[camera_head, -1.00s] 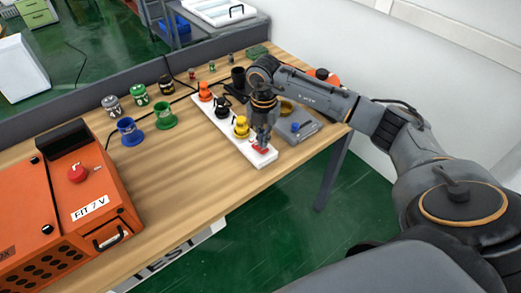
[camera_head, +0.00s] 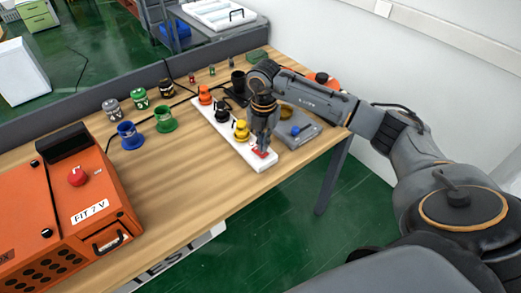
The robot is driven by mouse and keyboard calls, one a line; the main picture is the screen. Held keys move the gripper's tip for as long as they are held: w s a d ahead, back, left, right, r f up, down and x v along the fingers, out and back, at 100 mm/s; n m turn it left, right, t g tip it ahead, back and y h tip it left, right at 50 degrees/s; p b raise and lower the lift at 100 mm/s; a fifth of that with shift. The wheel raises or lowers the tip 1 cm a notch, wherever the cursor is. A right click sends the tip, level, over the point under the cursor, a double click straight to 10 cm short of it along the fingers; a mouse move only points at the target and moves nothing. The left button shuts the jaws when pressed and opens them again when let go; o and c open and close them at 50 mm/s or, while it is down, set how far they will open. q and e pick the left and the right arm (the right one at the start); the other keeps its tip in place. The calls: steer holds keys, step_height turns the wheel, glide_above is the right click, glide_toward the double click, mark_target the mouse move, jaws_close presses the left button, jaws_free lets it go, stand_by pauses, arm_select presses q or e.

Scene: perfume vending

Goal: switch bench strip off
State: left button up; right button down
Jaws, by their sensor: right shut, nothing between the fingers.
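The bench strip (camera_head: 205,113) is a long white power strip lying on the wooden bench, with an orange, a black and a yellow plug in it. A red switch (camera_head: 262,153) sits at its near right end. My right gripper (camera_head: 263,148) points down over that end, shut and empty, with its fingertips at the red switch. I cannot tell whether they touch or press it, and the fingers hide part of the switch. My left gripper is not in view.
An orange box (camera_head: 60,215) with a red button and a "FIT 7 V" label stands at the left. Blue and green spools (camera_head: 165,118) and several small connectors stand behind. A grey tray (camera_head: 300,125) lies right of the strip. The bench middle is clear.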

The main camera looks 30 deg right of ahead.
mark_target(263, 153)
steer(key=shift+f+b, duration=0.8)
steer(key=shift+f, duration=0.35)
stand_by(0.8)
steer(key=shift+r, duration=0.15)
steer(key=shift+r+p, duration=2.55)
steer(key=shift+r, duration=0.85)
